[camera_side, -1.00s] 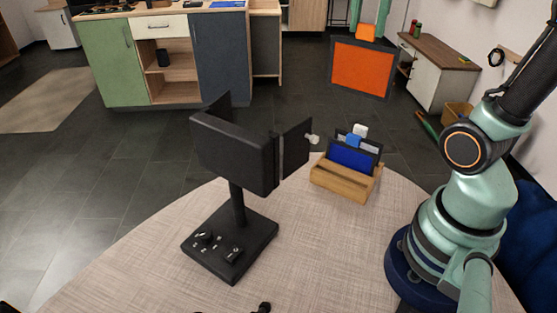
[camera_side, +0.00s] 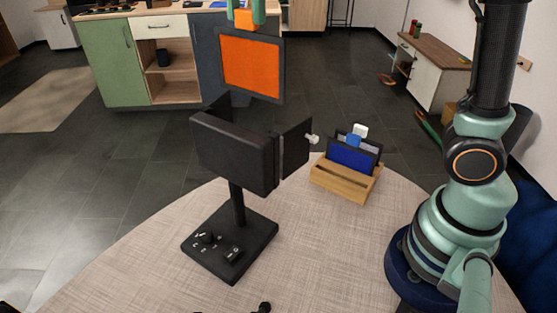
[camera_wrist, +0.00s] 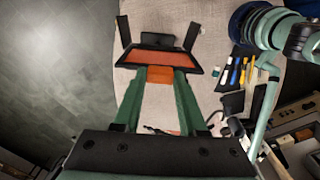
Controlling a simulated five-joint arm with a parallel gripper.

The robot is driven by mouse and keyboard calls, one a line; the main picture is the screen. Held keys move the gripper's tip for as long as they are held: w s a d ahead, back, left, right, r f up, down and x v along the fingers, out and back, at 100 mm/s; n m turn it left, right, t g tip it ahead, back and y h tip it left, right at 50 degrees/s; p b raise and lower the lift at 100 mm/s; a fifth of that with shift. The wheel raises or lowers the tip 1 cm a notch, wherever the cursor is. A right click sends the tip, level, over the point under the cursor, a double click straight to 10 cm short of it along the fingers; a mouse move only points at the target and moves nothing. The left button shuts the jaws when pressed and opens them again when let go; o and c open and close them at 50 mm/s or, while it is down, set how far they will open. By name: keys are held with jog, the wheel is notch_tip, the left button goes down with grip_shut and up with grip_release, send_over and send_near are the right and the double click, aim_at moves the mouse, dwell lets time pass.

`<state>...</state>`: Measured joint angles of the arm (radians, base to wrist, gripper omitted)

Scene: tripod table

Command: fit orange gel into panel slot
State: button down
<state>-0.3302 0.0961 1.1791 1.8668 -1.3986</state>
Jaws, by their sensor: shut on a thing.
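The orange gel (camera_side: 251,63) is a flat orange sheet in a dark frame with an orange tab (camera_side: 243,18) on top. My gripper (camera_side: 244,10) is shut on that tab, and the gel hangs upright. In the side view it appears above the black light panel (camera_side: 232,150), with a visible gap to the panel's top edge. The panel stands on a post and square base and has side flaps (camera_side: 295,148). In the wrist view my gripper (camera_wrist: 168,75) holds the tab, with the gel (camera_wrist: 157,42) beyond it between two dark flaps. The slot itself is hidden.
A wooden rack (camera_side: 337,187) with a blue gel (camera_side: 352,156) and other tabbed pieces stands right of the panel on the round table (camera_side: 310,250). A pale knob (camera_side: 313,139) sticks out from the right flap. The table front is mostly clear.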

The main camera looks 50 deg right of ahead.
jog(key=a+f, duration=0.3)
jog(key=f, duration=1)
jog(key=shift+a+f, duration=0.15)
jog(key=shift+a, duration=0.05)
jog(key=shift+f, duration=0.15)
jog(key=shift+c, duration=2.3)
grip_release()
notch_tip(320, 180, up, 12)
